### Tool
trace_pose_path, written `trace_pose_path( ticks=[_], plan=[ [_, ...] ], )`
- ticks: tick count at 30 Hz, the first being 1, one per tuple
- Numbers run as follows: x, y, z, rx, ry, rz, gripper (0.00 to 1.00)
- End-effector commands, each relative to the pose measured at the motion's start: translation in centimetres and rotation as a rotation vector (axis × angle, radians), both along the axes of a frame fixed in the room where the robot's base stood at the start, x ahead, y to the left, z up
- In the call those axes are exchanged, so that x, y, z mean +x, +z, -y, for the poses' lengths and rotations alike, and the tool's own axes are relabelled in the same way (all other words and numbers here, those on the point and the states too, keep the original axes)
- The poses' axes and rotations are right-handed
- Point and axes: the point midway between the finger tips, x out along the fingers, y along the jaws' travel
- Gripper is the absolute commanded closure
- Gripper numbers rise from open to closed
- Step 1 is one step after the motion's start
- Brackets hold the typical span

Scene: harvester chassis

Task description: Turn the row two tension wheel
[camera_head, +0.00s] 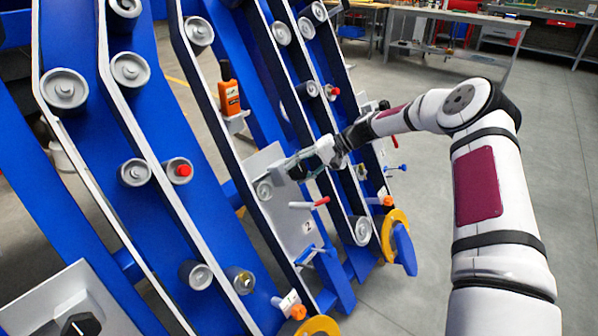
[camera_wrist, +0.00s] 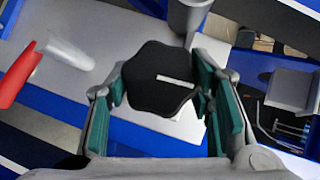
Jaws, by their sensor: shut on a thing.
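The tension wheel (camera_wrist: 155,85) is a black lobed knob with a white line on its face. It shows in the wrist view in front of a grey plate. My gripper (camera_wrist: 158,92) has its green-padded fingers on the left and right sides of the knob, shut on it. In the head view my gripper (camera_head: 303,169) is at the upper part of the grey plate marked 2 (camera_head: 294,232). The knob is mostly hidden there by my fingers.
A red-tipped lever (camera_head: 320,201) sticks out just below my gripper; its red end (camera_wrist: 17,75) shows at left in the wrist view. An orange handheld device (camera_head: 229,95) stands on a holder up left. Blue frames with rollers fill the left. Open floor (camera_head: 420,235) lies right.

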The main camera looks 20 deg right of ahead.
Motion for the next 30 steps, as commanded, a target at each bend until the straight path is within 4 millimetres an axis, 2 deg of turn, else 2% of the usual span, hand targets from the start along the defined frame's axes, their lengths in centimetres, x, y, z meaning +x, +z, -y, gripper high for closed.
trace_pose_path(
  ticks=[16, 17, 18, 19, 30],
  plan=[
    [-0.08, -0.11, -0.03, 0.015, -0.01, -0.014, 0.8],
    [-0.08, -0.11, -0.03, 0.015, -0.01, -0.014, 0.46],
    [-0.08, -0.1, -0.04, 0.015, -0.01, -0.014, 0.37],
    [-0.07, -0.1, -0.03, 0.015, -0.01, -0.014, 0.32],
    [-0.04, 0.13, 0.28, 0.014, -0.012, -0.011, 0.32]
  ],
)
